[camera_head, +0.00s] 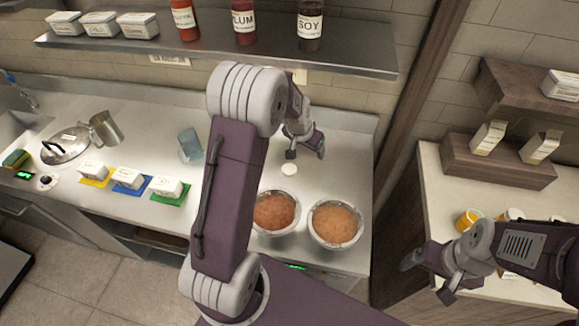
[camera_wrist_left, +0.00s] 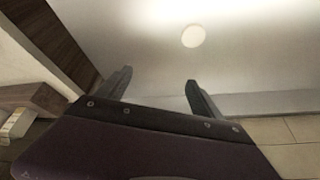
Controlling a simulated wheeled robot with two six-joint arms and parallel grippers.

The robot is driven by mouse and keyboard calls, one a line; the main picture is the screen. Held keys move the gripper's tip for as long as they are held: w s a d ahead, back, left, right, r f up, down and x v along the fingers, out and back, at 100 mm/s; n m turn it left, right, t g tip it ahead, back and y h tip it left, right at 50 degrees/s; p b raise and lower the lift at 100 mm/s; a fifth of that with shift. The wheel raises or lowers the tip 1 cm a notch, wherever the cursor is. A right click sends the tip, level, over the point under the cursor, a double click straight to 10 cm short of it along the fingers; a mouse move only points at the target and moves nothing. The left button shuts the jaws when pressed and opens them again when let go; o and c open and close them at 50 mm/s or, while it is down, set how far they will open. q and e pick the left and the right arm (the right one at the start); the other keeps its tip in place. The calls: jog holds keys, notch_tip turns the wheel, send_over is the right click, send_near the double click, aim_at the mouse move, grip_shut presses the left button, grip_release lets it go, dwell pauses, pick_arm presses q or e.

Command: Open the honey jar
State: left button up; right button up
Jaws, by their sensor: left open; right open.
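I cannot pick out a honey jar for certain; no readable honey label shows. A small white disc (camera_head: 289,169) lies flat on the steel counter, and it also shows in the left wrist view (camera_wrist_left: 193,36). My left gripper (camera_head: 307,147) is above the counter near this disc, open and empty; its two spread fingers show in the left wrist view (camera_wrist_left: 158,88). My right gripper (camera_head: 425,280) is open and empty at the lower right, beside the right counter. A yellow-orange container (camera_head: 468,220) stands on that counter, partly hidden with others by my right arm.
Two bowls of orange-brown food (camera_head: 273,212) (camera_head: 337,224) sit at the counter's front. White containers stand on a yellow mat (camera_head: 92,182), a blue mat (camera_head: 130,192) and a green mat (camera_head: 172,199). A blue cup (camera_head: 190,145) is behind them. Sauce bottles stand on the shelf (camera_head: 330,60).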

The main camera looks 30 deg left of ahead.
pick_arm(q)
jog(key=w+a+f+n+p, duration=0.1)
jog(key=w+a+f+p, duration=0.15)
jog(key=a+f, duration=0.2)
jog(key=n+g+p, duration=0.1)
jog(key=g+p, duration=0.1)
jog(key=p, duration=0.1)
send_over(289, 169)
jog(key=s, duration=0.2)
jog(key=x, duration=0.2)
jog(key=s+x, duration=0.1)
jog(key=x, duration=0.2)
jog(key=shift+f, duration=0.45)
jog(key=shift+w+a+f, duration=0.15)
jog(key=shift+f, duration=0.2)
jog(key=p+x, duration=0.2)
jog(key=x, duration=0.2)
jog(key=shift+d+f, duration=0.2)
jog(key=shift+w+a+f, duration=0.1)
jog(key=shift+w+f, duration=0.05)
jog(key=shift+f, duration=0.25)
pick_arm(e)
notch_tip(289, 169, up, 9)
jog(key=shift+a, duration=0.15)
pick_arm(q)
jog(key=shift+r, duration=0.1)
jog(key=c, duration=1.3)
jog(key=shift+c, duration=1.2)
pick_arm(e)
jog(key=shift+s+r, duration=0.1)
